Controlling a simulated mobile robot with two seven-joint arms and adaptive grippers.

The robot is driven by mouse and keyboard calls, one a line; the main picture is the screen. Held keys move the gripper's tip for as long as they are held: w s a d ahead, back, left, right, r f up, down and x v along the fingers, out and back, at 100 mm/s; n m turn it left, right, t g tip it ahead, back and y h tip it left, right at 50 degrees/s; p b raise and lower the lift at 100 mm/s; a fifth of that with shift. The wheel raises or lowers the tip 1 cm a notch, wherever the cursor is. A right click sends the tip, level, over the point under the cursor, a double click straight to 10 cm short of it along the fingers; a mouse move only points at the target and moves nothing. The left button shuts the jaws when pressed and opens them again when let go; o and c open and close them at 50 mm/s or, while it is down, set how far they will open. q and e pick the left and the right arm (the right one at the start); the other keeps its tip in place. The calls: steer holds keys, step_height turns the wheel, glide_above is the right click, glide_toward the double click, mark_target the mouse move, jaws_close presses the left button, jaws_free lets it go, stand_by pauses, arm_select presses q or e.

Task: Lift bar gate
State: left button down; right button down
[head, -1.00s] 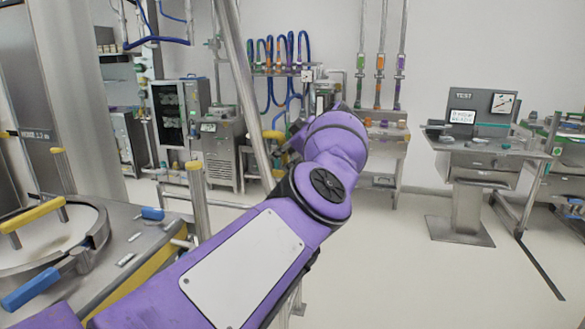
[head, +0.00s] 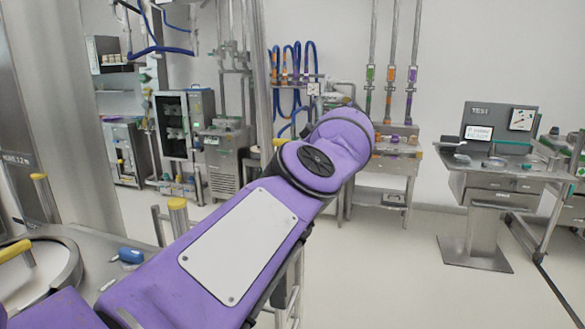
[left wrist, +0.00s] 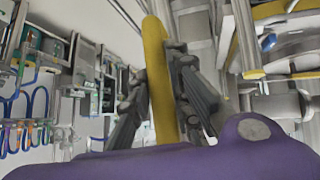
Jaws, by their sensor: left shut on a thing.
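A grey metal bar (head: 262,80) stands nearly upright in the middle of the head view, rising past the top edge. Its lower part is hidden behind my purple left arm. In the left wrist view a yellow bar section (left wrist: 155,35) runs between the dark fingers of my left gripper (left wrist: 163,65), which is shut on it. In the head view the left gripper itself is hidden behind the arm. My right gripper is in neither view.
A steel table with a round rim (head: 70,262) and a blue-handled object (head: 128,256) lies at the lower left. A short yellow-topped post (head: 178,218) stands at its edge. A test console (head: 490,180) stands at the right. The floor between (head: 400,280) is clear.

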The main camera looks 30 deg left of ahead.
arm_select(q)
steer(key=shift+w+f, duration=0.1)
stand_by(0.3)
steer(key=c, duration=1.9)
jaws_free()
steer(key=shift+o, duration=1.3)
steer(key=v, duration=1.2)
steer(key=shift+a, duration=0.1)
